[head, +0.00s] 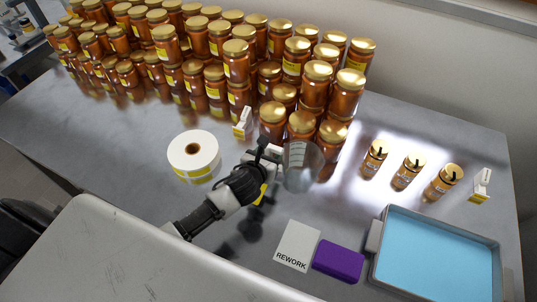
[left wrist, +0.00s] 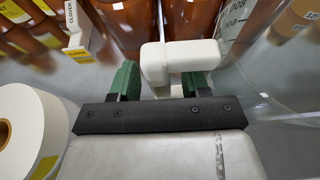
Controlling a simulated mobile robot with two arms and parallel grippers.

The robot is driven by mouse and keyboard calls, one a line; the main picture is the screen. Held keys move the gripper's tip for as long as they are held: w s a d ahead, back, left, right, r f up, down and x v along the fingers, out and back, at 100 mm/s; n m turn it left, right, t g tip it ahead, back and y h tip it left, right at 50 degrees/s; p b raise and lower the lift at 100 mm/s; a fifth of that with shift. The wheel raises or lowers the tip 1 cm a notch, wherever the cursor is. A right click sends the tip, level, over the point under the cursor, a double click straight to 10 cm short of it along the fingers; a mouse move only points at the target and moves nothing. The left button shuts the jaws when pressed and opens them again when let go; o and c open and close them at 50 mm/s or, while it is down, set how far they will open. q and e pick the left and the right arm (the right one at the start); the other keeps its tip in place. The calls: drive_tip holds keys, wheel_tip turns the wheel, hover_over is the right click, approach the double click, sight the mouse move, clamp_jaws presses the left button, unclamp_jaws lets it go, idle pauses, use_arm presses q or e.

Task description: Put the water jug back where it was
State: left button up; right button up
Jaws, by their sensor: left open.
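The water jug (head: 303,167) is clear, with printed markings on its side. It stands on the metal table in front of the amber jars, just right of my left gripper (head: 268,158). In the left wrist view the clear wall of the jug (left wrist: 275,80) fills the right side. Its white handle (left wrist: 155,64) shows between the green fingertips of my left gripper (left wrist: 160,82), and its upper part reaches over the right finger. The fingers are open around the handle, with a gap on the left. My right gripper is not in view.
Stacked amber jars (head: 235,60) with gold lids crowd the back. A white label roll (head: 193,153) stands left of my gripper. A REWORK card (head: 297,246), a purple block (head: 338,261) and a blue-lined tray (head: 376,272) lie front right. Three small jars (head: 408,172) stand at right.

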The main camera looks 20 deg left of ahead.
use_arm(q)
drive_tip(key=shift+r, duration=0.15)
drive_tip(key=v, duration=1.2)
drive_tip(key=shift+b, duration=0.4)
